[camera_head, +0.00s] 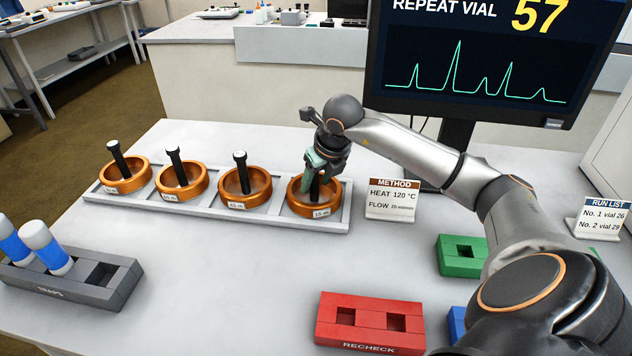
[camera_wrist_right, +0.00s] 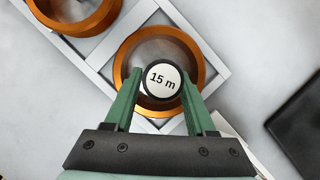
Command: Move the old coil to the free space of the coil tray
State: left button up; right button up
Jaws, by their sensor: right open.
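The coil tray (camera_head: 282,222) is a long grey rack on the white table, with copper-coloured coils in a row, each with a black upright handle. The rightmost coil (camera_head: 302,208) is labelled 15 m and sits in the tray's right end. My right gripper (camera_head: 319,172) is at this coil's handle. In the right wrist view my right gripper (camera_wrist_right: 158,82) has its green fingers open on both sides of the round white handle top (camera_wrist_right: 162,79) marked 15 m. Three other coils (camera_head: 244,192), (camera_head: 181,182), (camera_head: 126,177) stand to its left. My left gripper is not in view.
A METHOD sign (camera_head: 393,200) stands right of the tray. A red RECHECK block (camera_head: 369,322) and a green block (camera_head: 461,256) lie nearer the front. A grey TRAPS rack (camera_head: 75,283) with blue-white tubes is at left. A monitor (camera_head: 470,60) stands behind.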

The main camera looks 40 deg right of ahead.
jog(key=p+v, duration=0.1)
jog(key=v, duration=1)
